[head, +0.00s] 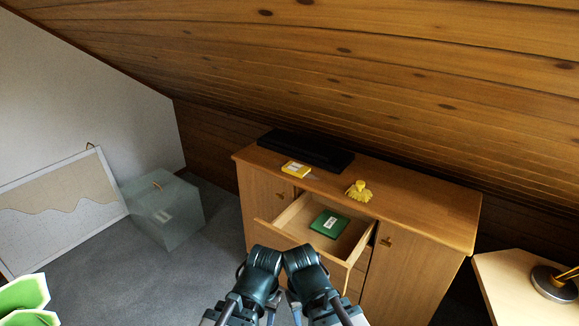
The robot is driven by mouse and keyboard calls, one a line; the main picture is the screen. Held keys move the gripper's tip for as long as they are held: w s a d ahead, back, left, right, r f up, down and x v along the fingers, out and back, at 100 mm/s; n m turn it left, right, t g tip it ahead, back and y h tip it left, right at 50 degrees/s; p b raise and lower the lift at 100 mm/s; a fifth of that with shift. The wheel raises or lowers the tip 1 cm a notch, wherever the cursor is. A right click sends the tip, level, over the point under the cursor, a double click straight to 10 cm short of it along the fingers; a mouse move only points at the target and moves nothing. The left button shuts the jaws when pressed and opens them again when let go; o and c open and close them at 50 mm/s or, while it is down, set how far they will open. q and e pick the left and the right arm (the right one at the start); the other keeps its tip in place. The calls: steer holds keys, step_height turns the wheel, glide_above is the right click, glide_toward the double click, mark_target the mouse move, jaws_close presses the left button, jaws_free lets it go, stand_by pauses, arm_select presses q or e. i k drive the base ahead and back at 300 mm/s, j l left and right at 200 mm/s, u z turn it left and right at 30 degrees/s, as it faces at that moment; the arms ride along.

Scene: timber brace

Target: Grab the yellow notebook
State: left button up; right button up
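A small yellow notebook (296,169) with a pale label lies flat on top of the wooden cabinet (420,202), near its left front edge. My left gripper (264,258) and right gripper (301,258) are side by side at the bottom middle, in front of the open drawer. Both are apart from the notebook, which lies farther back and higher in the picture. Their fingers cannot be made out, so I cannot tell whether they are open or shut.
The drawer (273,232) is pulled out and holds a green notebook (329,224). A black flat box (305,150) and a yellow figure (359,191) are on the cabinet. A sloped wooden ceiling (380,70) hangs low behind. A translucent box (163,212) stands left.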

mark_target(296, 169)
steer(key=i+j, duration=1.05)
steer(key=j, duration=0.25)
steer(key=i+j, duration=1.05)
steer(key=j, duration=0.2)
steer(key=z, duration=1.3)
steer(key=i, duration=0.5)
